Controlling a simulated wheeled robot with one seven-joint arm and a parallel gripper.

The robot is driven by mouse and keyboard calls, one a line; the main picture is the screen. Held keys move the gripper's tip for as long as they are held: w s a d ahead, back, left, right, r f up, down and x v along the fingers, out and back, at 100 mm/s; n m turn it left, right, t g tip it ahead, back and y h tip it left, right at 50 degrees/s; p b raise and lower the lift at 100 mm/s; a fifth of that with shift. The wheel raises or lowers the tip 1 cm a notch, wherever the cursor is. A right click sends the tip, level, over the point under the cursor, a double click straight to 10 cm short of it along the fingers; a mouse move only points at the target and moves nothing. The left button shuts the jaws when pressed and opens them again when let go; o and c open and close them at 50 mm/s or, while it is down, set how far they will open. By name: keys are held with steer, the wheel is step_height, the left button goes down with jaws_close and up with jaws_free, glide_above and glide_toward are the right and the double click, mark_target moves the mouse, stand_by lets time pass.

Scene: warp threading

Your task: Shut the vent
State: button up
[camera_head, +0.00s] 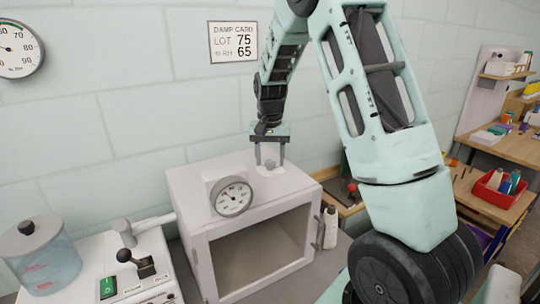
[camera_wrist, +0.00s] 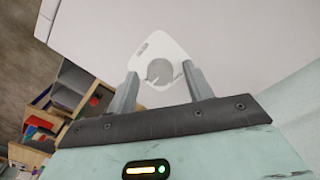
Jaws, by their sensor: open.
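The vent is a pale plate (camera_wrist: 152,49) with a round grey knob (camera_wrist: 158,71) on top of the white cabinet (camera_head: 185,190). In the head view the plate (camera_head: 262,171) shows under my gripper (camera_head: 270,163). My gripper points down and is open, with one finger on each side of the knob. In the wrist view the knob lies between the fingertips (camera_wrist: 160,72), with gaps to the fingers. I cannot tell how far the tips are above the plate, or whether the vent is open or shut.
A round dial (camera_head: 233,196) stands at the cabinet's front top edge. A bottle (camera_head: 330,228) is right of the cabinet. A lidded jar (camera_head: 45,262) and a switch box (camera_head: 140,270) are at left.

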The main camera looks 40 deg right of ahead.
steer(key=shift+f, duration=0.1)
steer(key=c, duration=1)
steer(key=shift+o, duration=0.2)
steer(key=shift+n, duration=0.3)
steer(key=n+b, duration=0.1)
steer(key=n, duration=0.2)
steer(key=shift+n, duration=0.3)
steer(key=n, duration=0.9)
steer(key=shift+w+n, duration=0.1)
steer(key=shift+n, duration=2.2)
